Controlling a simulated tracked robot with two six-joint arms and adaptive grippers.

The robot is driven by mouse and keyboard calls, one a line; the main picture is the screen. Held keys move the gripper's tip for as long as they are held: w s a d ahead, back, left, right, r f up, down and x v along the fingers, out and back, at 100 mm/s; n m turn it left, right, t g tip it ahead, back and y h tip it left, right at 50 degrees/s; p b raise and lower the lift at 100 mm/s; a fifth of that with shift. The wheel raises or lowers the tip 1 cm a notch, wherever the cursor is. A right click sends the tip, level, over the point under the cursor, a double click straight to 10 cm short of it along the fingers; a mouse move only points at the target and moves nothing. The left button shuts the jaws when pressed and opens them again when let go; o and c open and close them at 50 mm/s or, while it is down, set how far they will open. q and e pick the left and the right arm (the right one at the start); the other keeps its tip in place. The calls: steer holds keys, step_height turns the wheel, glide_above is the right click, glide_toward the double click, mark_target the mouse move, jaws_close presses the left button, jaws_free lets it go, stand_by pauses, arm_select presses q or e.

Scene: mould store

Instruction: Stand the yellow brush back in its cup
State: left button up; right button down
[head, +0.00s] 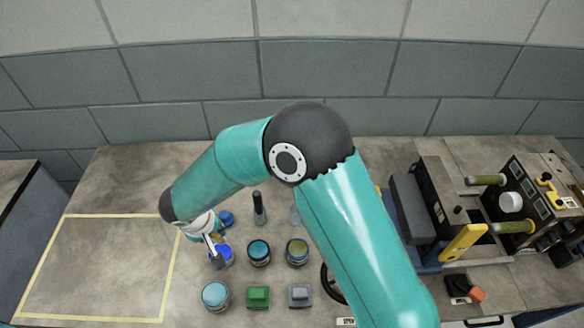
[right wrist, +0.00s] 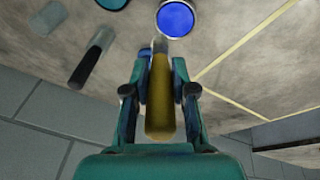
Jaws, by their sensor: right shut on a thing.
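The yellow brush (right wrist: 160,100) is held lengthwise between the fingers of my right gripper (right wrist: 160,78), which is shut on it. Its narrow pale end points toward a round cup with a bright blue inside (right wrist: 177,18). The brush end overlaps the near rim in the right wrist view; I cannot tell whether it is inside. In the head view my right gripper (head: 214,250) is over the blue cup (head: 226,256) and partly hides it. The brush is mostly hidden there. My left gripper is not in view.
Near the gripper stand a teal-topped jar (head: 259,251), an olive-topped jar (head: 297,250), a light blue jar (head: 215,295), a green block (head: 258,296) and a grey block (head: 300,295). A dark upright tool (head: 259,210) stands behind. The yellow-outlined area (head: 100,265) at left is clear.

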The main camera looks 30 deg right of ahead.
steer(key=shift+d, duration=0.15)
steer(key=w+d+r+m+g+y+b, duration=0.1)
steer(key=d+r+m+b, duration=0.15)
steer(key=d+m, duration=0.8)
steer(key=d+r+m+g+b, duration=0.15)
steer(key=d+r+m, duration=0.25)
steer(key=d+m, duration=0.65)
step_height(320, 180, down, 12)
steer(key=d+n+b, duration=0.2)
steer(key=b, duration=0.6)
steer(key=shift+d, duration=0.25)
steer(key=shift+r, duration=0.1)
steer(key=c, duration=0.9)
jaws_free()
steer(key=shift+o, duration=0.2)
